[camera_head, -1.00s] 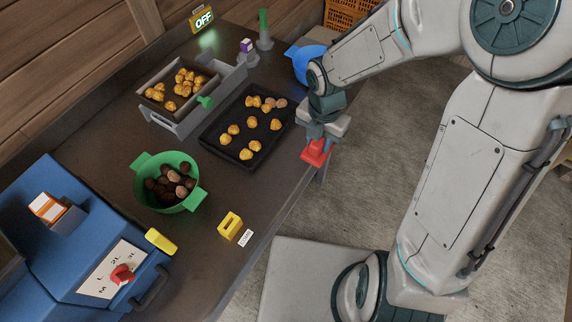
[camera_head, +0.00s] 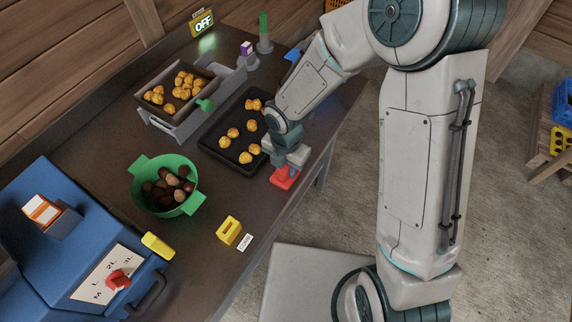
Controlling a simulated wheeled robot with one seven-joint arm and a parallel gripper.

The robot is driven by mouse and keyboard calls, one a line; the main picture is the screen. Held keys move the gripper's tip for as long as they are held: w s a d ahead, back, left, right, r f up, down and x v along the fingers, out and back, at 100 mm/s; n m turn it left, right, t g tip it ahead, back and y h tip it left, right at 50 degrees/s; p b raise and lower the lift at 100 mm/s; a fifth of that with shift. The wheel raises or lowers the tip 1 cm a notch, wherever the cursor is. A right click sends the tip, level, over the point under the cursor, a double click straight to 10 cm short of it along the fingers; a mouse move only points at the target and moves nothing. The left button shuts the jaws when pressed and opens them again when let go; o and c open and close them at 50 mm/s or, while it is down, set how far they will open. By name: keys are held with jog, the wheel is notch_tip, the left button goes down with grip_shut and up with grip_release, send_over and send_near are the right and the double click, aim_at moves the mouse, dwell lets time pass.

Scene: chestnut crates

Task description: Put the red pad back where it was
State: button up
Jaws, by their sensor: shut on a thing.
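The red pad (camera_head: 284,180) is in my gripper (camera_head: 284,168), which is shut on it. The pad is over or at the table's right edge, just right of the black tray's near corner. I cannot tell whether it touches the table top. My arm comes down from the upper right and hides part of the black tray (camera_head: 207,145) and the table behind it.
The black tray holds several yellow chestnuts. A green colander (camera_head: 137,168) of brown chestnuts, a yellow block (camera_head: 229,230) and a white label (camera_head: 245,242) are nearby. A blue machine (camera_head: 60,270) stands at lower left. Bare table lies between colander, tray and yellow block.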

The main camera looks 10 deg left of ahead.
jog(key=shift+f, duration=0.1)
jog(key=o, duration=0.9)
jog(key=shift+o, duration=0.2)
notch_tip(320, 180, up, 12)
jog(key=p, duration=0.1)
jog(key=shift+p, duration=0.3)
